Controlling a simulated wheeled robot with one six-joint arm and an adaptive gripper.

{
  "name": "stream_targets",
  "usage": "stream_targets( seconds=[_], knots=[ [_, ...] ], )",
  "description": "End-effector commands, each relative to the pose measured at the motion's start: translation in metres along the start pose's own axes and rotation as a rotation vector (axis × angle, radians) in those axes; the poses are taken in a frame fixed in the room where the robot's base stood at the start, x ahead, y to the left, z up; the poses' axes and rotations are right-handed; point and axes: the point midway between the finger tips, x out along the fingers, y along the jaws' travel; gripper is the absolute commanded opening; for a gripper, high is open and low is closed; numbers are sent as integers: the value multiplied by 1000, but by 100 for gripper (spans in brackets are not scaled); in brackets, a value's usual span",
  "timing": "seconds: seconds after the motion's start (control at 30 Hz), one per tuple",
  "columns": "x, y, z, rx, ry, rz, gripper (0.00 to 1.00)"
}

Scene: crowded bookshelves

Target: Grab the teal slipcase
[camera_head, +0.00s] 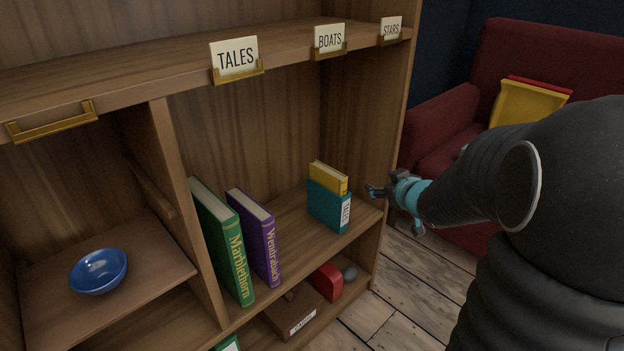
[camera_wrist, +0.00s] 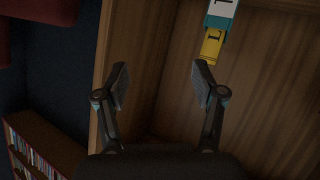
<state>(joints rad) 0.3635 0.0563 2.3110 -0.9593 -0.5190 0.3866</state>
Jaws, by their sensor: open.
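The teal slipcase (camera_head: 324,206) stands upright on the middle shelf near its right end, with a white label on its side. A yellow book (camera_head: 328,178) sits in it and sticks out of the top. In the wrist view the teal slipcase (camera_wrist: 218,22) is cut off by the top edge, with the yellow book (camera_wrist: 211,46) below it. My gripper (camera_head: 371,191) is just right of the slipcase, apart from it in the head view. In the wrist view my gripper (camera_wrist: 161,72) is open and empty, with the slipcase beyond the right finger.
A green book (camera_head: 225,245) and a purple book (camera_head: 256,240) lean left of the slipcase, with bare shelf between. The shelf's right side panel (camera_head: 392,110) is close to my gripper. A brown box (camera_head: 294,312) and a red object (camera_head: 327,281) are below. A red sofa (camera_head: 455,110) stands right.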

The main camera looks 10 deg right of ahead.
Motion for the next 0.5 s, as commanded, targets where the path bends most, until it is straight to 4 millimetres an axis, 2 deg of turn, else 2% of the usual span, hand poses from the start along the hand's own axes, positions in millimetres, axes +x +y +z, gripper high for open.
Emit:
stream_targets(
  seconds=[0.03, 0.1, 0.2, 0.3, 0.5],
  knots=[
    [14, -4, 14, 5, 24, -59, 69],
    [27, -13, 25, 14, 69, -148, 69],
    [37, -26, 41, 38, 122, -267, 69],
    [40, -38, 54, 66, 160, -365, 69],
    [42, -50, 64, 100, 200, -462, 69]
  ],
)
